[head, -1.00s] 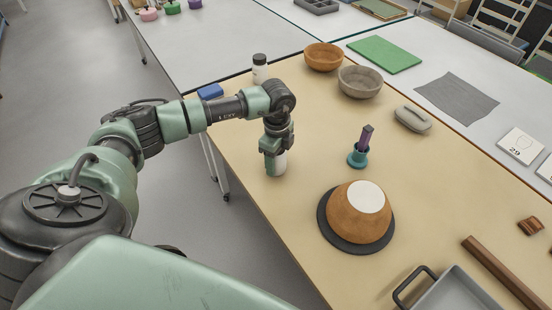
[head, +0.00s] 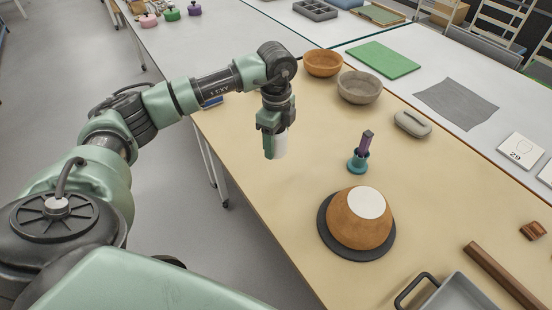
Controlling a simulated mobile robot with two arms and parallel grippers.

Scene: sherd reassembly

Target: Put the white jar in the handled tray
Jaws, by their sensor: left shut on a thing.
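My left gripper (head: 272,140) points down and is shut on the white jar (head: 281,145), near the left edge of the tan table. The fingers and hand cover part of the jar; its lower end seems clear of the table top. The handled tray (head: 462,292) is grey with a dark handle at its left end. It lies at the bottom right, cut off by the picture edge, well away from the gripper. My right gripper is not in view.
A brown bowl (head: 359,222) rests upside down on a dark round mat (head: 328,241) between jar and tray. A teal holder (head: 357,162) with a purple tool stands behind it. Two bowls, brown (head: 322,63) and grey (head: 359,88), stand at the back. A brown bar (head: 502,275) lies beside the tray.

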